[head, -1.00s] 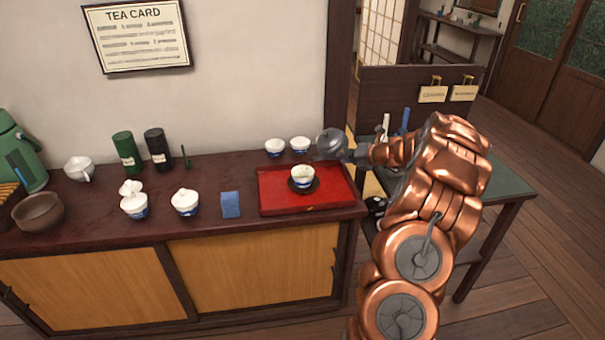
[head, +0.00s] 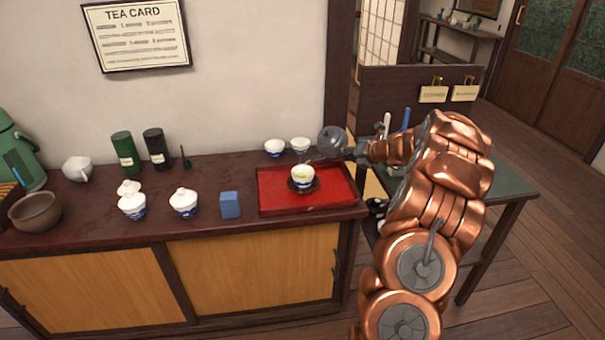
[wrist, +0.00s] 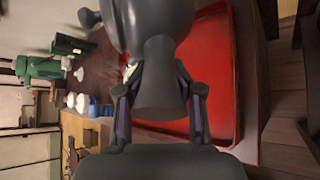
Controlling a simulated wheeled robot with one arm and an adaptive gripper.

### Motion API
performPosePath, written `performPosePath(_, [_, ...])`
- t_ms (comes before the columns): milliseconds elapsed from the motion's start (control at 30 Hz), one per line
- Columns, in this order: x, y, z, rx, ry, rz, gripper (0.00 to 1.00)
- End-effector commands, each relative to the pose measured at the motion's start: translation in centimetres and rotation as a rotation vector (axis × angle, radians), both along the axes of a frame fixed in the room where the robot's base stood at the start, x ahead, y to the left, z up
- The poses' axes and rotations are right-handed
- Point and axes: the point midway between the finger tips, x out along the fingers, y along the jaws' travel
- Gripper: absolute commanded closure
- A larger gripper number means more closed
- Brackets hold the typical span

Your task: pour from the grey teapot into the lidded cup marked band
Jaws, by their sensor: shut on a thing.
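The grey teapot (head: 332,139) is held above the back right of the red tray, tilted with its spout toward the open cup (head: 303,180). That cup is white with a blue lower part and stands on a dark saucer (head: 301,189). Pale green shows inside it; no lid is on it. A stream from the spout is too faint to tell. My gripper (head: 357,153) is shut on the teapot's handle; the wrist view shows the fingers (wrist: 162,108) on both sides of the handle (wrist: 162,75). Any mark naming a cup is unreadable.
The red tray (head: 338,194) lies on the cabinet's right end. Two white cups (head: 275,148) stand behind it. Left are a blue box (head: 230,205), a lidded cup (head: 183,205), another white-and-blue cup (head: 132,208), tea canisters (head: 126,152), a brown bowl (head: 37,212) and a green flask (head: 17,155).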

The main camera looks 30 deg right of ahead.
Motion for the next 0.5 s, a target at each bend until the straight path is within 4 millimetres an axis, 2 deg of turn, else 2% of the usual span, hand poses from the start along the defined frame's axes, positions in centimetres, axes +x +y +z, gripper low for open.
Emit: performPosePath(500, [0.23, -0.28, 0.22, -0.025, -0.005, 0.0, 1.0])
